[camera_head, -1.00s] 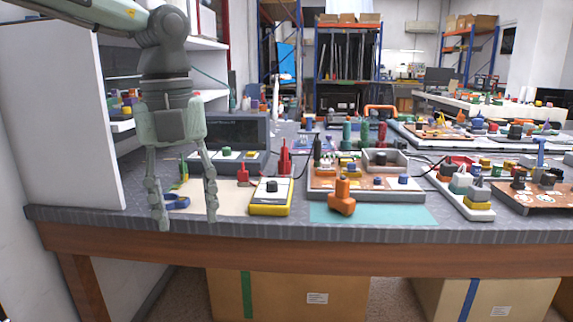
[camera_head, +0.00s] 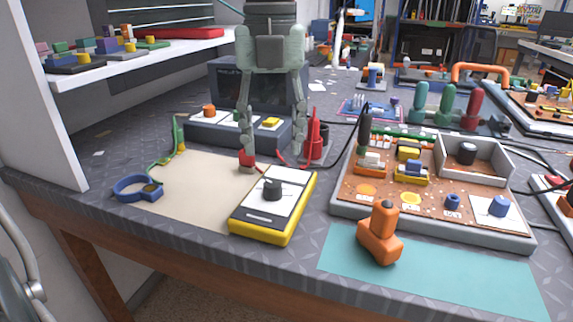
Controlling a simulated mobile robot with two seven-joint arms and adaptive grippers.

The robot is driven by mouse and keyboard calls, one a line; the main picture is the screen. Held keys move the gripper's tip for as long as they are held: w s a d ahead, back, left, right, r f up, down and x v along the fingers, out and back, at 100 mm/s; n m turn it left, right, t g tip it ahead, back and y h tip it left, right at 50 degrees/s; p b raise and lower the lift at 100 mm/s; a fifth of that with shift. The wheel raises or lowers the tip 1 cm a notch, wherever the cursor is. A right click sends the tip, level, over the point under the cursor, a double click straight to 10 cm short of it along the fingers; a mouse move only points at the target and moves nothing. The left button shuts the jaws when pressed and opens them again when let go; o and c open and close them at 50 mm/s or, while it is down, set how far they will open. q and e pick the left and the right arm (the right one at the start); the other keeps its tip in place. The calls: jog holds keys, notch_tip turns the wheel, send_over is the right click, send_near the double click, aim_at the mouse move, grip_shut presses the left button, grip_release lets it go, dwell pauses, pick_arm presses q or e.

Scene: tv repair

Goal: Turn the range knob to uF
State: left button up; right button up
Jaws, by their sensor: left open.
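A yellow meter (camera_head: 262,228) with a white face lies on the beige mat near the front of the bench. Its dark round range knob (camera_head: 272,188) stands up from the face. The markings around the knob are too small to read. My left gripper (camera_head: 274,158) is open and points down, its two fingers apart, above and behind the meter. It looks empty and does not appear to touch the knob. A red probe piece (camera_head: 247,160) shows by its left fingertip. My right gripper is not in view.
A red probe (camera_head: 315,135) stands right of the gripper. A dark instrument box (camera_head: 213,133) stands behind. A blue clamp (camera_head: 138,188) lies left on the mat (camera_head: 195,205). An orange tool (camera_head: 380,233) and a grey-rimmed circuit tray (camera_head: 440,237) are to the right.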

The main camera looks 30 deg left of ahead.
aim_at(273, 183)
pick_arm(q)
jog(key=f, duration=0.7)
jog(key=shift+s+f, duration=0.1)
jog(key=shift+s, duration=0.1)
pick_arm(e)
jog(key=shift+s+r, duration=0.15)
pick_arm(q)
jog(key=shift+c, duration=0.3)
grip_shut()
